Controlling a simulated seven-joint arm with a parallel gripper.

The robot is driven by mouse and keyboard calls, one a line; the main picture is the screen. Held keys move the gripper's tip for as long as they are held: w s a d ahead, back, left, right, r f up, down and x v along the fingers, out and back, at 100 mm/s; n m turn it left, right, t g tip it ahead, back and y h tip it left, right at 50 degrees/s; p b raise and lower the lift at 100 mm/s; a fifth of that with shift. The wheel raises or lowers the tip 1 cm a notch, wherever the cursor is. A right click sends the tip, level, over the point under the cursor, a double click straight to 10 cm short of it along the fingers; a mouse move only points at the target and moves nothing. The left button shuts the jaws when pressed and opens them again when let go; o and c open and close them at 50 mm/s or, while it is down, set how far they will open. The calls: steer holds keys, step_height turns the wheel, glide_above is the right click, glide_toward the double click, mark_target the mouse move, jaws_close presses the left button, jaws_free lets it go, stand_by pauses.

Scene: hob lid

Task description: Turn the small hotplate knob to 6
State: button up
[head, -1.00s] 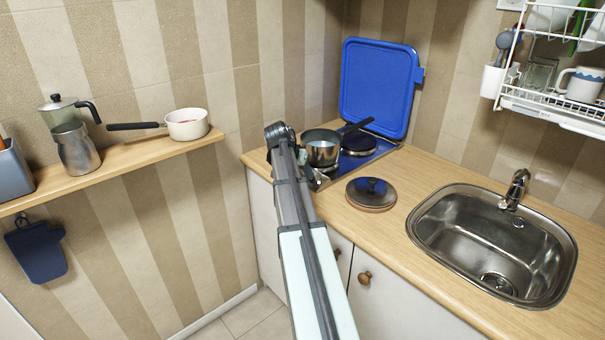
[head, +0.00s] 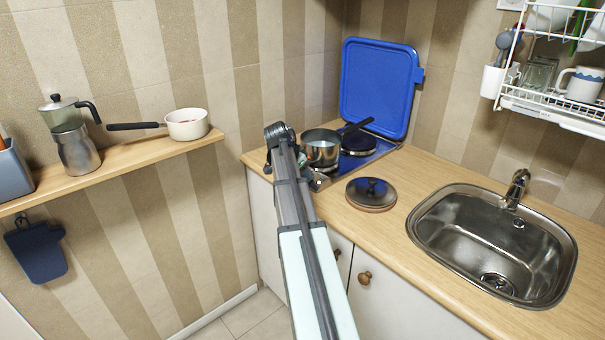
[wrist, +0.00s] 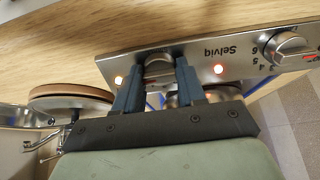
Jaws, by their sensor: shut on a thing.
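The hob's steel control panel (wrist: 200,62), marked Selviq, shows upside down in the wrist view. My gripper (wrist: 160,66) is shut on one round knob (wrist: 158,63), with a dark finger on each side of it. A second knob (wrist: 290,44) with printed numbers is free to the right. I cannot tell from labels which knob serves the small hotplate. In the head view the blue hob (head: 372,160) is partly behind my arm, and the gripper is hidden there.
Two orange lamps (wrist: 118,80) glow on the panel. A steel pot (head: 320,150) stands on the front of the hob, and the blue lid (head: 380,85) stands raised behind. A round dark lid (head: 371,193) lies on the worktop (head: 345,225), left of the sink (head: 485,250).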

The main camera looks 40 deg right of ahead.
steer(key=o, duration=1.1)
steer(key=shift+c, duration=0.2)
steer(key=shift+r, duration=0.1)
steer(key=v, duration=1.3)
steer(key=shift+a+r, duration=0.15)
steer(key=shift+r, duration=0.15)
